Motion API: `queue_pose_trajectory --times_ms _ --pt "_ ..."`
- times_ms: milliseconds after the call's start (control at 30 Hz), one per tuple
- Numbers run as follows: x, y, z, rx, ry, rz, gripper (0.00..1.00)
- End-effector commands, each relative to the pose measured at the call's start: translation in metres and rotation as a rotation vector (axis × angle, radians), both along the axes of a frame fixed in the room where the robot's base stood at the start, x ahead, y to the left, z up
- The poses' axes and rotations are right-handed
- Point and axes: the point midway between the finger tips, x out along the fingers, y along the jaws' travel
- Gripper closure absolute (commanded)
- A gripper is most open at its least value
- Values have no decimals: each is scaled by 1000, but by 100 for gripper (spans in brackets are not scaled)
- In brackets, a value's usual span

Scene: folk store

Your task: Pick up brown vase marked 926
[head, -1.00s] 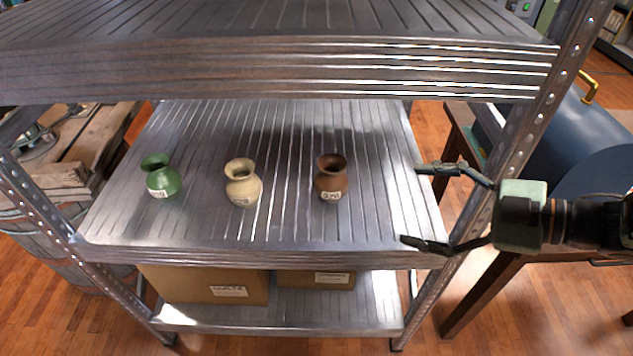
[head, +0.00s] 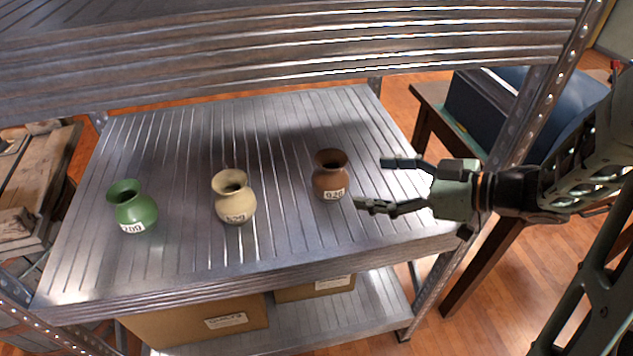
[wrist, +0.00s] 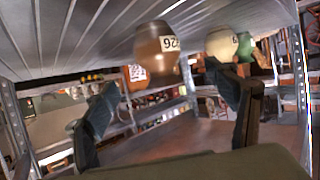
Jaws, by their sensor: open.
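The brown vase (head: 331,177) marked 926 stands upright on the metal shelf, the rightmost of three vases in the head view. My gripper (head: 372,183) is open and empty just to its right, its two fingers pointing left toward it, with a small gap between. In the wrist view the brown vase (wrist: 158,55) is ahead of the spread fingers (wrist: 165,105), with its label partly visible. That view is tilted and somewhat blurred. Nothing is between the fingers.
A cream vase (head: 234,198) and a green vase (head: 132,208) stand to the left on the same shelf (head: 280,240). An upper shelf (head: 300,45) overhangs. A perforated post (head: 530,115) rises near my arm at the right. Cardboard boxes (head: 190,322) lie below.

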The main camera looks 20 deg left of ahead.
Motion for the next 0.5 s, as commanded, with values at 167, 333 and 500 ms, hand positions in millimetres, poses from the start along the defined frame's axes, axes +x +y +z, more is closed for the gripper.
queue_pose_trajectory --times_ms 167,333,500 --pt "5 0 -7 3 30 -28 21" --pt "9 21 -19 4 36 -28 21" --pt "15 43 -27 3 34 -28 21"
